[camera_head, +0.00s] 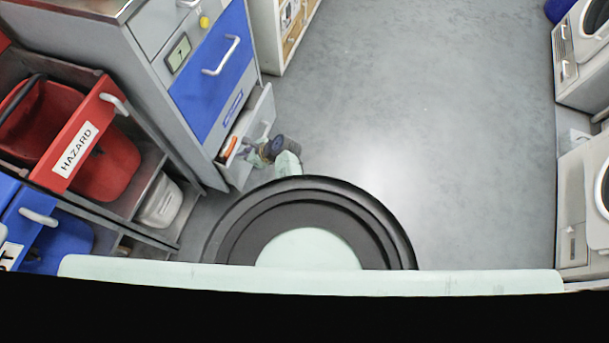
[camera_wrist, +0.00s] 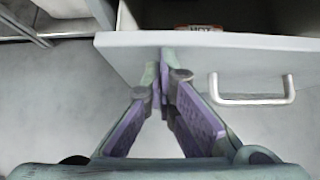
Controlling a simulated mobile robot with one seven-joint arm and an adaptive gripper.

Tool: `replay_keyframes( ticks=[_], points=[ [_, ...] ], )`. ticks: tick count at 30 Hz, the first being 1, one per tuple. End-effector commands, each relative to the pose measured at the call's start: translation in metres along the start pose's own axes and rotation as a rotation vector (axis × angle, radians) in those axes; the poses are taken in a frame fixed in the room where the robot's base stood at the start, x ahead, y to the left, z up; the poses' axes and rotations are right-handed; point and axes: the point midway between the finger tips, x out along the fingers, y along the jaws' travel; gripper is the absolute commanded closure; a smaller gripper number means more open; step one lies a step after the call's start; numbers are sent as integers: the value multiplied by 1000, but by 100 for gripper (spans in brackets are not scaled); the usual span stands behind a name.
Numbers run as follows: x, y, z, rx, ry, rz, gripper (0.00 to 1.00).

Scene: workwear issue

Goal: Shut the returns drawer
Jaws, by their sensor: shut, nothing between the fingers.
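A pale grey drawer (camera_head: 262,112) stands pulled out low on the cabinet in the head view. I cannot read a label on it, so I cannot tell that it is the returns drawer. Its pale front (camera_wrist: 270,58), with a bar handle (camera_wrist: 252,101), fills the upper part of the wrist view. My gripper (camera_wrist: 163,68) is shut and empty, its fingertips at the left part of that front, left of the handle. I cannot tell whether they touch it. In the head view my gripper (camera_head: 257,152) is low beside the drawer, partly hidden by my arm.
An orange-red item (camera_head: 231,147) lies in the open drawer. Above it is a blue drawer front (camera_head: 212,82). A red HAZARD bin (camera_head: 98,128) and a blue bin (camera_head: 38,222) stand at left. White machines (camera_head: 583,205) line the right. The middle floor is clear.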

Motion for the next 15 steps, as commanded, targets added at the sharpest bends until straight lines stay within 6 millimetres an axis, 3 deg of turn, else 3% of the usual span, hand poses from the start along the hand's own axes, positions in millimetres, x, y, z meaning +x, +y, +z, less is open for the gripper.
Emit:
replay_keyframes(
  ticks=[6, 15],
  points=[
    [27, 0, 26, -3, 0, 1, 100],
    [42, 0, 41, -1, 1, 0, 100]
  ],
)
